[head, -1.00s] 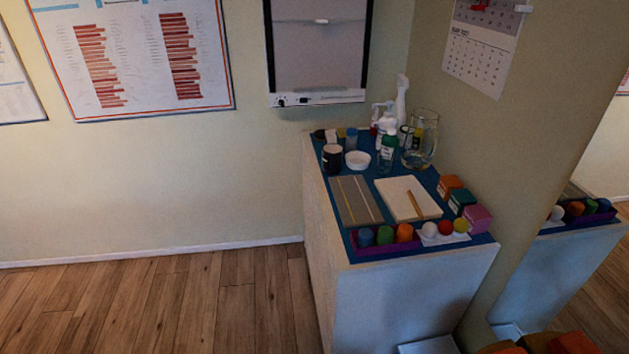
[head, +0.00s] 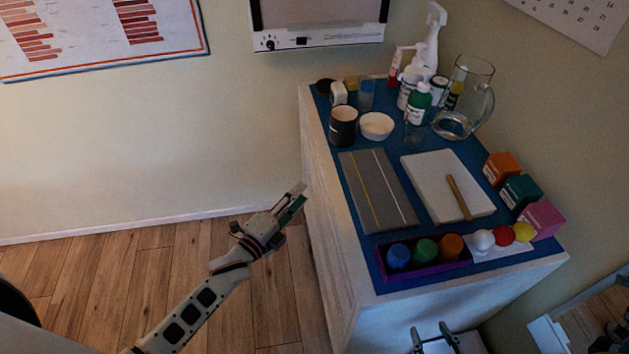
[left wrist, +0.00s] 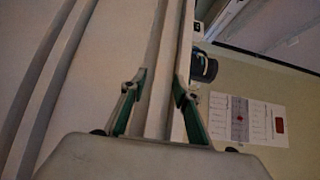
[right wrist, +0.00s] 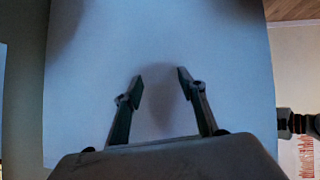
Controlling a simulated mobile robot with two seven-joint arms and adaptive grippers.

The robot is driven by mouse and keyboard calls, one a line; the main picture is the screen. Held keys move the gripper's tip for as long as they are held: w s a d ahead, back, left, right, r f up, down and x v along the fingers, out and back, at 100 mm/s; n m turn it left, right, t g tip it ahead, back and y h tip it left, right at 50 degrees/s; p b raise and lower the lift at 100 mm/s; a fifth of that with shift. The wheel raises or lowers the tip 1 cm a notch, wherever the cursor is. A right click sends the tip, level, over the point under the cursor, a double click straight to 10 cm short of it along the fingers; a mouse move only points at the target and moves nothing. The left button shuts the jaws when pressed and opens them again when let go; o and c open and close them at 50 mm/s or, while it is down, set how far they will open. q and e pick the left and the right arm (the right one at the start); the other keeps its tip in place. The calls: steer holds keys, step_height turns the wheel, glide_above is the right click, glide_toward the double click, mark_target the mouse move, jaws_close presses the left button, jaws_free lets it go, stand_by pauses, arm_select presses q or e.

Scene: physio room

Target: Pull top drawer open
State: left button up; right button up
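The pale cabinet (head: 335,235) stands against the wall, its drawer side facing left and seen at a steep angle in the head view. My left gripper (head: 298,194) is beside that side, just below the top edge. In the left wrist view, its fingers (left wrist: 157,84) are open, with a long pale strip (left wrist: 160,65) of the front running between them. I cannot tell whether they touch it, and the top drawer's outline is unclear. My right gripper (head: 434,336) is low at the cabinet's near end. In the right wrist view, its open, empty fingers (right wrist: 162,77) face a plain panel (right wrist: 225,70).
The cabinet's blue top (head: 378,278) holds a black mug (head: 343,127), white bowl (head: 377,125), glass jug (head: 468,105), bottles, a notepad (head: 432,180), a purple tray (head: 440,268) and small boxes. Wooden floor (head: 270,315) left of the cabinet is clear. A wall is behind.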

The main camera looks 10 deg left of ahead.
mark_target(319, 174)
arm_select(q)
steer(key=x, duration=0.7)
steer(key=shift+w+d+r+b, duration=0.1)
steer(key=shift+w+d+b, duration=0.05)
steer(key=shift+w+b, duration=0.2)
jaws_close()
arm_select(e)
steer(key=shift+f, duration=0.25)
steer(key=shift+s, duration=0.15)
